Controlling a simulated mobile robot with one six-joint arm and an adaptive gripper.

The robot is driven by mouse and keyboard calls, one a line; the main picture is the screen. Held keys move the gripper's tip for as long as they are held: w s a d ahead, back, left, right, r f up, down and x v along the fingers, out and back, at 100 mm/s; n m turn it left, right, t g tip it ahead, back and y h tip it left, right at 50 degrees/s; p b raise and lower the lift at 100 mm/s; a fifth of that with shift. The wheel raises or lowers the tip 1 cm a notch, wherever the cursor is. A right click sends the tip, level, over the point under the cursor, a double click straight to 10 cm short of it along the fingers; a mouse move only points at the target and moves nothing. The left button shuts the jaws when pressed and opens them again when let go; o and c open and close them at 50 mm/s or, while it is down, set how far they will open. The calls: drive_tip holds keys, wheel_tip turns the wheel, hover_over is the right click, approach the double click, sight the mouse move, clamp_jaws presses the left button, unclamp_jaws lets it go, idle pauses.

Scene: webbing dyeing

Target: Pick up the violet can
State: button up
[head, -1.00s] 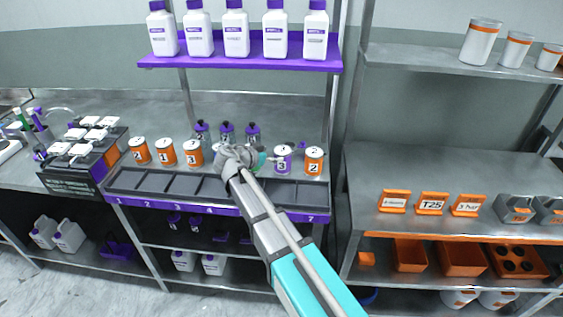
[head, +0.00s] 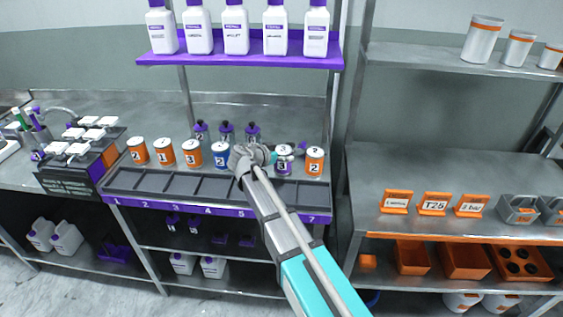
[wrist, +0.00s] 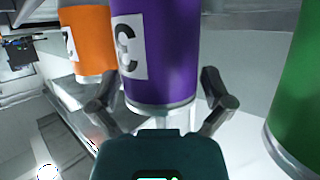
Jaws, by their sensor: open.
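The violet can (head: 284,168), labelled 3, stands upright on the bench behind the numbered slots, partly covered by my gripper (head: 273,155) in the head view. In the wrist view the violet can (wrist: 165,45) fills the middle, and the two fingers of my gripper (wrist: 158,103) are spread, one on each side of its lower part. I cannot tell whether either finger touches it. An orange can (wrist: 89,42) is close on the left and a green can (wrist: 300,105) on the right in the wrist view.
In the head view, an orange can (head: 314,161) stands right of the violet can. A blue can (head: 221,155) and several orange cans stand left. Purple-capped bottles (head: 226,132) are behind. The slotted tray (head: 180,184) in front is empty; a purple shelf (head: 240,50) hangs above.

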idle(0.3)
drive_tip(key=c, duration=1.1)
drive_tip(key=shift+r, duration=0.15)
wheel_tip(320, 180, up, 3)
drive_tip(key=p, duration=0.3)
drive_tip(key=s+r+p, duration=0.9)
drive_tip(key=s+p, duration=0.1)
drive_tip(key=s, duration=0.4)
drive_tip(key=shift+a+r, duration=0.3)
drive_tip(key=shift+r, duration=0.05)
